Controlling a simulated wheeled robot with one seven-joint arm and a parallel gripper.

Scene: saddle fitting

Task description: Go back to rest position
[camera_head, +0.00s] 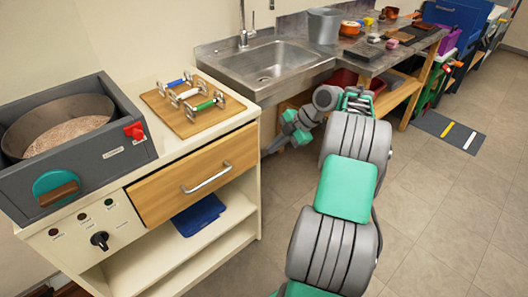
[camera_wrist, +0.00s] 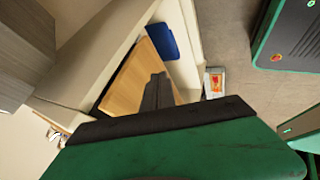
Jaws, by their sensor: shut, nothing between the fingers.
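My gripper (camera_wrist: 158,88) is shut and empty in the wrist view. Its two dark fingers lie together in front of the wooden drawer front, and I cannot tell how far off it is. In the head view my green and grey arm reaches forward over the floor, to the right of the cabinet, and bends left near the sink. The fingertips are hard to make out there. The wooden drawer (camera_head: 195,176) with a metal handle looks shut. A wooden board (camera_head: 191,125) with metal brackets and blue, white and green rods lies on the counter.
A grey box with a round sand-filled pan (camera_head: 57,143) stands on the counter at left. A blue cloth (camera_head: 199,215) lies on the open shelf. A sink (camera_head: 269,62) and a cluttered workbench (camera_head: 392,58) stand behind. The tiled floor (camera_head: 445,205) at right is clear apart from a striped mat.

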